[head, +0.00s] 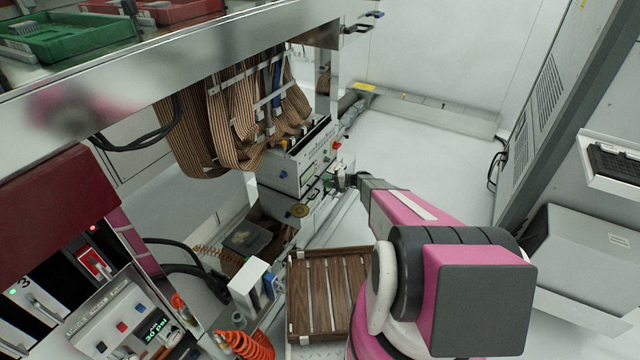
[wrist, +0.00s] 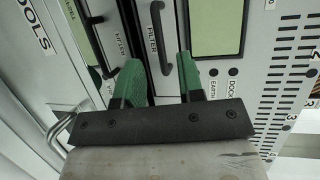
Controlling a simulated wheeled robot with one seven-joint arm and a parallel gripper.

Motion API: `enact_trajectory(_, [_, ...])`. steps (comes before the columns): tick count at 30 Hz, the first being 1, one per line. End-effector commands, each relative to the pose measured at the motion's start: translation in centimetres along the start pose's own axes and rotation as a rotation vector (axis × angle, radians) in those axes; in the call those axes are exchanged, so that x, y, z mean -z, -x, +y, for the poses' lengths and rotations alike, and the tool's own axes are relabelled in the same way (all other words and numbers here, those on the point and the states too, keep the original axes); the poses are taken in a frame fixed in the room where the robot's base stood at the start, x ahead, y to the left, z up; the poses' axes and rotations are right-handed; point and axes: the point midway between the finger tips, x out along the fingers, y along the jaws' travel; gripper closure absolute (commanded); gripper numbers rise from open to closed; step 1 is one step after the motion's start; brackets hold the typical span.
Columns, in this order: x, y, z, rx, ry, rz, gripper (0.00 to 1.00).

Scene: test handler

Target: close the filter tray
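The filter tray front (wrist: 173,30) is a narrow light grey panel with the label FILTER and a black bar handle (wrist: 156,30), in the upper middle of the wrist view. A dark gap runs along its left side; how far the tray stands out I cannot tell. My gripper (wrist: 159,60) has two green fingertips, spread apart, one on each side of the handle's lower end. Whether they touch it I cannot tell. In the head view, my gripper (head: 345,181) is at the front of the grey test machine (head: 292,172), small there; the tray is hard to make out.
Left of the filter panel is another black handle (wrist: 95,45); right of it is a green window (wrist: 216,28). A bent metal handle (wrist: 60,128) is at lower left. A slatted wooden crate (head: 328,292) stands below the machine. White floor (head: 430,150) is clear behind my arm.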

Motion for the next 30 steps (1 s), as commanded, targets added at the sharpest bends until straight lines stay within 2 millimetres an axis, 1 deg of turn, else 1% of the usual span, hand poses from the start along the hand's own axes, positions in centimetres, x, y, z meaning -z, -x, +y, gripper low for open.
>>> enact_trajectory(1, [0.0,1.2,0.0,0.0,0.0,0.002,0.65])
enact_trajectory(6, [0.0,4.0,0.0,0.0,0.0,0.002,0.65])
enact_trajectory(12, [0.0,5.8,0.0,-0.001,0.0,0.001,0.65])
enact_trajectory(16, [0.0,6.2,0.0,-0.001,0.0,0.0,0.65])
enact_trajectory(27, [0.0,6.1,0.0,-0.001,0.0,0.0,0.65])
enact_trajectory(30, [-0.5,6.1,-0.4,-0.013,0.0,-0.006,0.65])
